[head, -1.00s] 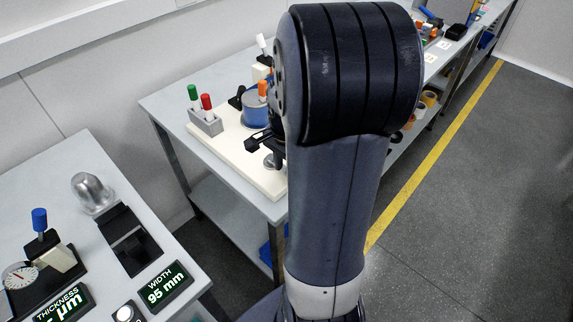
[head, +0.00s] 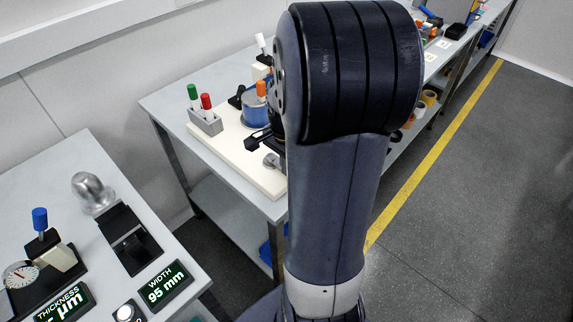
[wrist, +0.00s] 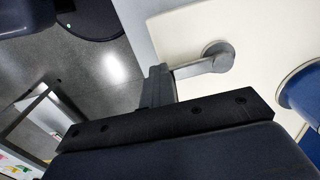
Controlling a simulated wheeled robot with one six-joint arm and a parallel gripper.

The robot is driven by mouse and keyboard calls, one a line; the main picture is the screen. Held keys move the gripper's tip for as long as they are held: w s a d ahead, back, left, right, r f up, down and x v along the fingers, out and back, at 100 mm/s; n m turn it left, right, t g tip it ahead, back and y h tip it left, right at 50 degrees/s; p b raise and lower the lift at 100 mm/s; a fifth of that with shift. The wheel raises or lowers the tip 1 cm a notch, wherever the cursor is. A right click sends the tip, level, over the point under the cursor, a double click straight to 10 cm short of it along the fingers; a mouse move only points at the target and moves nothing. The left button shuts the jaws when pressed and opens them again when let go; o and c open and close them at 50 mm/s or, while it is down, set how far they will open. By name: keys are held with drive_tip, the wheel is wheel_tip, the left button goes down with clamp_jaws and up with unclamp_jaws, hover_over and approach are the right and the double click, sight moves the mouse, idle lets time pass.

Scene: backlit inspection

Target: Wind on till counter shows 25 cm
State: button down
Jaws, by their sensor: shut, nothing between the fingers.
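In the wrist view a grey crank (wrist: 200,66) with a round hub sits on the cream board (wrist: 262,35). The fingers of my gripper (wrist: 160,82) are shut with nothing between them, at the crank's outer end. I cannot tell whether they touch it. In the head view my gripper (head: 258,142) is over the board's front part, near the crank (head: 271,160), partly hidden by my arm. A blue reel (head: 256,112) stands behind it and shows at the right of the wrist view (wrist: 302,90). I see no length counter.
A grey holder (head: 206,124) with green and red pens stands at the board's left. On the nearer left table are a thickness gauge (head: 50,258) and a width display (head: 165,286) reading 95 mm. Open floor (head: 470,220) lies to the right.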

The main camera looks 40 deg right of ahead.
drive_tip(key=shift+a, duration=1.65)
drive_tip(key=shift+a, duration=0.15)
drive_tip(key=shift+a, duration=1.55)
drive_tip(key=shift+a, duration=1.65)
drive_tip(key=c, duration=2.2)
unclamp_jaws()
drive_tip(key=c, duration=1.1)
unclamp_jaws()
